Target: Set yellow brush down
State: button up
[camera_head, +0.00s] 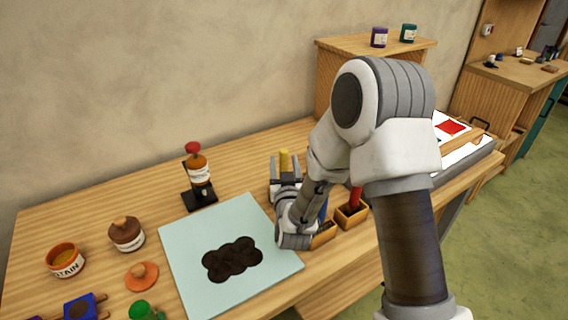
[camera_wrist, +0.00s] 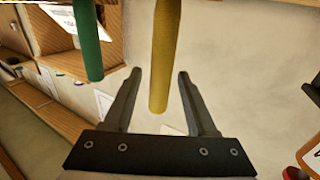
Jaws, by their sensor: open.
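The yellow brush (camera_head: 284,160) shows in the head view as a short yellow piece between the fingers of my gripper (camera_head: 285,170). In the wrist view, its yellow handle (camera_wrist: 164,60) runs down from the top edge and ends between the fingers. My gripper (camera_wrist: 158,78) is open, with visible gaps on both sides of the handle. The brush's far end is outside the wrist view, and what supports it is hidden. A green rod (camera_wrist: 88,40) stands to the left of the yellow handle in the wrist view.
A red-handled brush (camera_head: 356,197) stands in a small wooden box (camera_head: 352,217) right of my wrist. Another wooden box (camera_head: 323,238) is partly hidden. A pale blue mat (camera_head: 193,246) with dark blobs (camera_head: 232,260) lies left.

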jog(key=shift+r, duration=0.1)
jog(key=shift+s+r+p, duration=0.1)
jog(key=shift+r+p, duration=0.05)
jog(key=shift+p, duration=0.2)
jog(key=s+d+p, duration=0.1)
jog(key=s+p, duration=0.1)
jog(key=s, duration=0.9)
jog(key=shift+s+d, duration=0.25)
jog(key=shift+s, duration=0.1)
jog(key=shift+s, duration=0.1)
